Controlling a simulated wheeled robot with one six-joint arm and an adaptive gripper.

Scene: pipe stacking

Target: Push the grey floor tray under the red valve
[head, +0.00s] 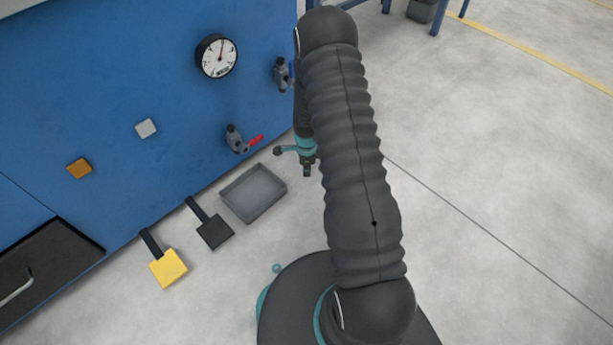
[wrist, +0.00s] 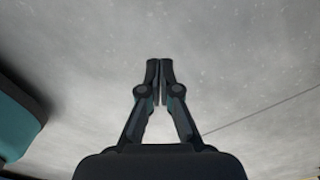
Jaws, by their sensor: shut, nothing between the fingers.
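The grey floor tray (head: 254,194) lies on the floor close to the blue panel, in the head view. The red valve (head: 244,139), a grey body with a red lever, sticks out of the panel above the tray's far side. My gripper (head: 307,172) is just right of the tray in the head view, apart from it in the picture. How high it is above the floor is hard to tell. In the wrist view my gripper (wrist: 159,68) is shut and empty, with bare floor behind it. The tray does not show in the wrist view.
A black pedal (head: 215,232) and a yellow pedal (head: 168,268) stand left of the tray. A blue-handled valve (head: 282,74) and a gauge (head: 217,57) are on the blue panel (head: 110,80). A black drawer (head: 45,265) is at lower left. The floor on the right is clear.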

